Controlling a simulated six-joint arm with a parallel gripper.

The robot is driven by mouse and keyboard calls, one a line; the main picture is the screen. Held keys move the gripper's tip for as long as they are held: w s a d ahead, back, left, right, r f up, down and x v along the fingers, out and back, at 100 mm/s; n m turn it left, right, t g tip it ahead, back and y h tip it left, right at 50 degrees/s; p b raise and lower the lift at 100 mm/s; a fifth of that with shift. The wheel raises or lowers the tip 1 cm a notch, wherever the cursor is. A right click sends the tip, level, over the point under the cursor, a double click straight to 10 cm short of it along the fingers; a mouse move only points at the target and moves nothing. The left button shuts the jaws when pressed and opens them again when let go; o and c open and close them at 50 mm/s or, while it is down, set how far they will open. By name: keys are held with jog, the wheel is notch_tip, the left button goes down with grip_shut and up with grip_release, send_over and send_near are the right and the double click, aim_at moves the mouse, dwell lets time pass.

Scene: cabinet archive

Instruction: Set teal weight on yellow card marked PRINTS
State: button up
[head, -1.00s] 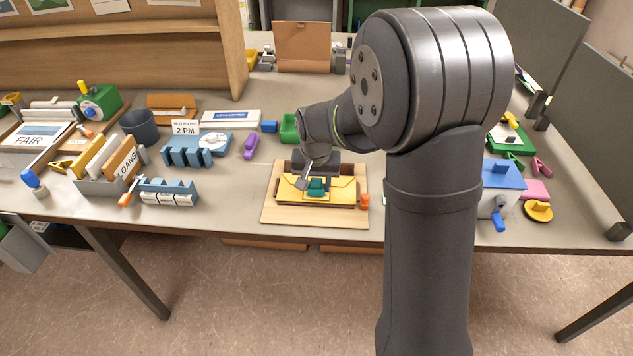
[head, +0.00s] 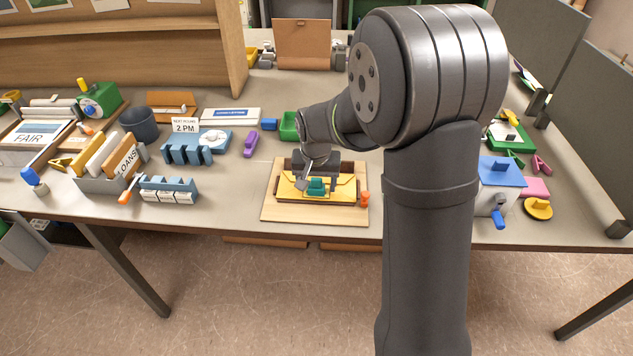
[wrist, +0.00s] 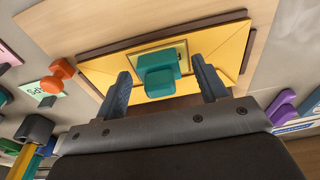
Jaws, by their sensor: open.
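The teal weight (head: 316,187) rests on a yellow card (head: 343,188), which looks like an envelope with folded flaps and lies on a brown backing on a light wooden board (head: 300,215). In the wrist view the teal weight (wrist: 160,75) stands over a framed pale patch in the middle of the yellow card (wrist: 225,45). No PRINTS lettering is readable. My gripper (wrist: 166,85) is open, its two dark blue fingers apart on either side of the weight's near part, with visible gaps. In the head view my gripper (head: 310,182) is low behind the weight, partly hidden.
An orange knob (head: 365,198) stands at the board's right side. A purple stapler-like piece (head: 251,144) and a blue rack (head: 168,190) lie to the left. A grey box with a blue lid (head: 501,172) stands right of my arm. The table's front edge is close to the board.

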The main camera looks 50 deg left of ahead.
jog(key=shift+c, duration=0.8)
jog(key=shift+s+d+r, duration=0.15)
jog(key=shift+r, duration=1)
jog(key=shift+s+d+r, duration=0.1)
jog(key=shift+r, duration=1.05)
jog(key=shift+s+d+r, duration=0.15)
jog(key=shift+r, duration=1)
jog(key=shift+r, duration=0.1)
notch_tip(320, 180, up, 17)
jog(key=s+d, duration=0.1)
jog(key=shift+s+d, duration=0.4)
jog(key=f, duration=0.6)
jog(key=w+a+f, duration=0.1)
jog(key=f, duration=0.5)
jog(key=w+a+f, duration=0.1)
jog(key=f, duration=0.5)
